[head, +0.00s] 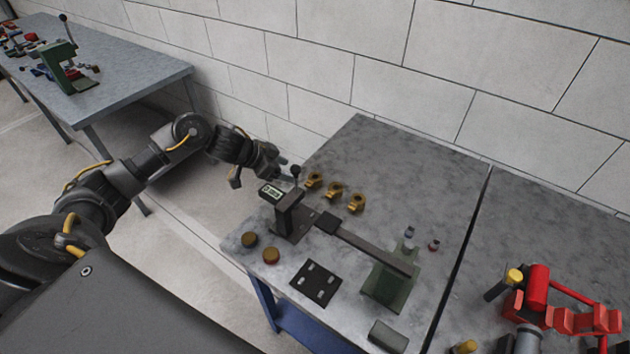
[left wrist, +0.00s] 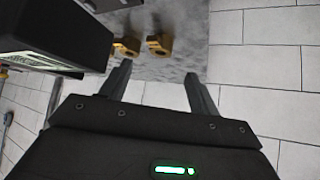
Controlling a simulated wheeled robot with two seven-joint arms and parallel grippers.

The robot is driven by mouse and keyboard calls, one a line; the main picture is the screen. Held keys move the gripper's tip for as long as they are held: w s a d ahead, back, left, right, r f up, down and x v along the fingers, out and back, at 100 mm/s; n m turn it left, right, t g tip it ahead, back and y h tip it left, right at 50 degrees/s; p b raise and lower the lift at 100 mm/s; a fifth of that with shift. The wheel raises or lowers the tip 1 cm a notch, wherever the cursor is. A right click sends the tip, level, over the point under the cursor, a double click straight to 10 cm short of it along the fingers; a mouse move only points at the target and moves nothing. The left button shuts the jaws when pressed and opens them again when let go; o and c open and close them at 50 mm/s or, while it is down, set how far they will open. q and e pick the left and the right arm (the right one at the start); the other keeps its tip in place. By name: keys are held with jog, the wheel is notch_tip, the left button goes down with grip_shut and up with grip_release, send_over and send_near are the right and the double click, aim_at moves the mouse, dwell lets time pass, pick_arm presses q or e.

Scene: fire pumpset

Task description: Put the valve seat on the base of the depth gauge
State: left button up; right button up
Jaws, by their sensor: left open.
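A depth gauge with a small digital display (head: 271,191) stands near the table's left edge on a dark base (head: 296,224). Its dark body fills the upper left of the left wrist view (left wrist: 60,35). Three brass pieces with holes (head: 334,190) stand in a row behind it; two show in the left wrist view (left wrist: 159,45). Two round brass discs with darker tops (head: 249,240) lie in front of the gauge. I cannot tell for certain which of these is the valve seat. My left gripper (head: 283,172) is open and empty, beside the gauge head, short of the brass pieces. My right gripper is not in view.
A black plate with holes (head: 316,284) lies at the front. A green stand with a long dark arm (head: 388,283) is to the right. A grey block (head: 388,336) and red parts (head: 560,313) are further right. The table's back is clear.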

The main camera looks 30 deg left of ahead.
aim_at(311, 178)
pick_arm(q)
jog(key=x, duration=0.5)
jog(key=shift+w+p, duration=0.1)
jog(key=shift+p, duration=0.2)
jog(key=shift+w+d+f, duration=0.15)
jog(key=shift+w+f, duration=0.05)
jog(key=shift+f, duration=0.1)
jog(key=shift+w+d+f, duration=0.1)
jog(key=shift+w+d, duration=0.1)
jog(key=shift+w, duration=0.05)
jog(key=p+x, duration=0.1)
jog(key=x, duration=0.2)
jog(key=shift+w+d+f, duration=0.1)
jog(key=shift+w+d, duration=0.05)
jog(key=shift+w, duration=0.25)
jog(key=shift+w+d+f, duration=0.15)
jog(key=shift+w+f, duration=0.1)
jog(key=shift+f, duration=0.1)
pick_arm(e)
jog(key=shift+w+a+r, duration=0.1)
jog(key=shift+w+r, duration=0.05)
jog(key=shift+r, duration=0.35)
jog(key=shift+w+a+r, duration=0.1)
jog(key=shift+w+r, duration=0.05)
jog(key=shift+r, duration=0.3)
